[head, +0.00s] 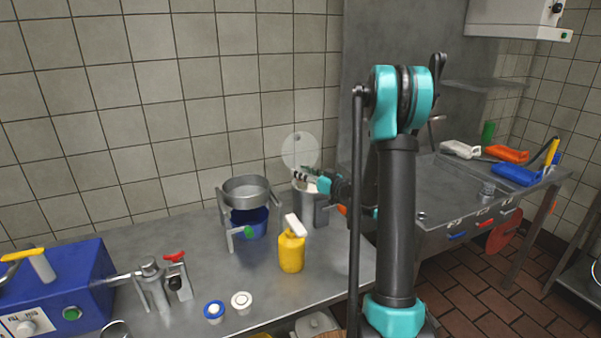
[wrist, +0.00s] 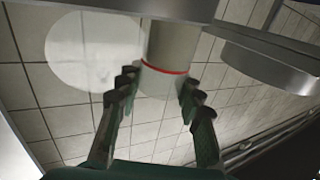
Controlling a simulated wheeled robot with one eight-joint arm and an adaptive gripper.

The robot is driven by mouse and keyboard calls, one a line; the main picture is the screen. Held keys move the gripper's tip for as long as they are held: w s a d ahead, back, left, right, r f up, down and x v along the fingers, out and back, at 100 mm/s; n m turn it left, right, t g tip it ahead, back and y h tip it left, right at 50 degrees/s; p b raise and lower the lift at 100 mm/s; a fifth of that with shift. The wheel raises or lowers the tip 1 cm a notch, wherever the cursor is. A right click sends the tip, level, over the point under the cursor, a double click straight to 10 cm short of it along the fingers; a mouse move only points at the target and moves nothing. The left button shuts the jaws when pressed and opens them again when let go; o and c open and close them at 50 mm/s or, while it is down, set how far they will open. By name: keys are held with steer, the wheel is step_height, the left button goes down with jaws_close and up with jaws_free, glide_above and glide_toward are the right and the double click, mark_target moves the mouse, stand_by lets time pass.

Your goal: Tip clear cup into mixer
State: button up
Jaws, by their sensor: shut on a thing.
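My gripper (head: 312,176) is at the back of the counter, over the mouth of a tall steel cylinder (head: 309,205) that looks like the mixer vessel. In the wrist view my gripper (wrist: 158,92) has its fingers on either side of a greyish see-through cylinder with a red ring, which looks like the clear cup (wrist: 168,45). The cup is hard to make out in the head view, and its tilt and contents are unclear. A pale translucent round shape (head: 299,150) shows just above the gripper; it also shows in the wrist view (wrist: 88,50).
A steel pan (head: 247,190) sits on a stand over a blue pot (head: 250,222), left of the cylinder. A yellow bottle (head: 291,252) stands in front. Two small round lids (head: 241,301) lie near the front edge. A blue machine (head: 65,285) is far left.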

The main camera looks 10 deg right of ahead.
steer(key=m, duration=0.2)
steer(key=w+d+f+m, duration=0.1)
steer(key=m, duration=0.3)
steer(key=shift+w+d+f+m, duration=0.2)
steer(key=shift+d+m, duration=0.1)
steer(key=shift+m, duration=0.1)
steer(key=d+m, duration=0.1)
steer(key=m, duration=0.4)
steer(key=w+d+m, duration=0.1)
steer(key=m, duration=0.3)
steer(key=w+m, duration=0.1)
steer(key=m, duration=0.4)
steer(key=shift+w+d+m, duration=0.2)
steer(key=shift+d+m, duration=0.1)
steer(key=shift+d, duration=0.1)
stand_by(4.3)
